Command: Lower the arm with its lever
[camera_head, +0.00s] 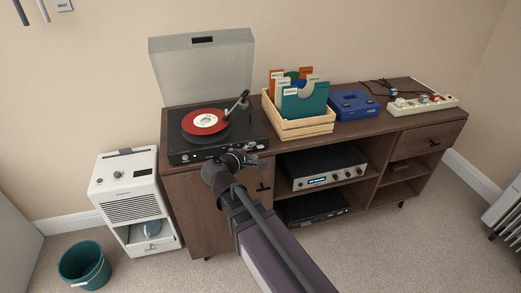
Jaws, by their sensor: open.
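A black turntable (178,150) stands on the left end of a brown sideboard (350,133), its grey clear lid (203,67) raised behind it. A red record (192,121) with a pale label lies on the platter. The tonearm (238,104) is at the platter's right side, its front end toward the record; I cannot tell whether it touches. The tonearm's lever is too small to make out. My gripper (250,156) is open at the turntable's front right corner, nearer the camera than the tonearm. My wrist and gripper hide part of that corner.
A wooden crate of record sleeves (300,128) stands close right of the turntable. A blue box (354,105) and a cream power strip (422,105) are farther right. A silver amplifier (322,167) sits on the shelf below. A white appliance (130,190) and teal bin (83,266) stand left.

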